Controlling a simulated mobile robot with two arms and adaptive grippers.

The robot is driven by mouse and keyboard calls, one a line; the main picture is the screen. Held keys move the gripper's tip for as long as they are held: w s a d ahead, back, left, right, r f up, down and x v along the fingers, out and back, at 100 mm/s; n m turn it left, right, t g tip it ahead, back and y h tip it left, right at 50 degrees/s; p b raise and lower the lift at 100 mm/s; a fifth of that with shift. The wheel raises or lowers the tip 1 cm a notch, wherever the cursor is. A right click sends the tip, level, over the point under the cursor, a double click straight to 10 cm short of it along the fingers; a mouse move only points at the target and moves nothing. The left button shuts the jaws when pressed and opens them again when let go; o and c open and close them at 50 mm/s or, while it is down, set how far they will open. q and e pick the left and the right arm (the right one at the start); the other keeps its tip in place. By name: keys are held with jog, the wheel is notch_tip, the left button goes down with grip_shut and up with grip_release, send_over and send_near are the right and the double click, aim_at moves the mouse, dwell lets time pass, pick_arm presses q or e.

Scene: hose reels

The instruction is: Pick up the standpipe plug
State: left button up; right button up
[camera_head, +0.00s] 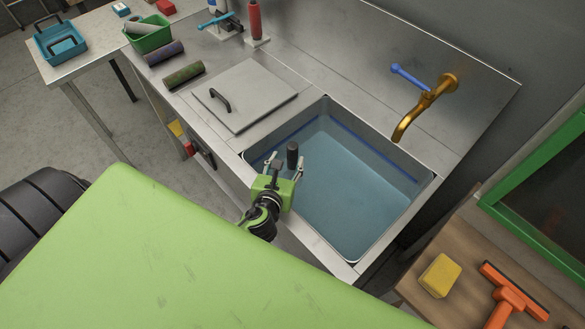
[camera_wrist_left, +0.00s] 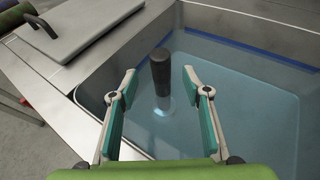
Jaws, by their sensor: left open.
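The standpipe plug (camera_head: 292,152) is a dark upright cylinder standing in the water of the sink (camera_head: 375,145), near its left corner. In the left wrist view the plug (camera_wrist_left: 161,72) rises between and beyond my fingertips, its lower part under water. My left gripper (camera_head: 283,165) is open, over the near side of the sink. Its two teal-padded fingers (camera_wrist_left: 204,110) are spread to either side of the plug's line, with nothing between the pads. Whether the tips overlap the plug in depth is hard to tell. My right gripper is not in view.
A brass tap (camera_head: 410,118) with a blue lever hangs over the sink's far side. A grey lid with a black handle (camera_head: 245,95) lies on the counter at left. A yellow sponge (camera_head: 439,276) and an orange squeegee (camera_head: 509,292) lie on a wooden surface at right.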

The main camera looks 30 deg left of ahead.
aim_at(291, 152)
pick_arm(q)
jog(key=shift+w+a+f, duration=0.15)
jog(key=shift+w+f, duration=0.05)
jog(key=shift+w, duration=0.25)
jog(key=shift+w+f, duration=0.1)
jog(key=shift+w, duration=0.1)
jog(key=x, duration=0.3)
jog(key=shift+w+f+p, duration=0.1)
jog(key=shift+w+p, duration=0.25)
jog(key=shift+w, duration=0.05)
jog(key=shift+w+a+f, duration=0.15)
jog(key=shift+w+f, duration=0.15)
jog(key=shift+w, duration=0.2)
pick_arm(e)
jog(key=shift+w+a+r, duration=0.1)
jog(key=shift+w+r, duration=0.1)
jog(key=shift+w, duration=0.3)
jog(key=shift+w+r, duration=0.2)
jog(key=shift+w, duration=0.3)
pick_arm(q)
jog(key=shift+c, duration=1.1)
jog(key=shift+r, duration=0.1)
grip_shut()
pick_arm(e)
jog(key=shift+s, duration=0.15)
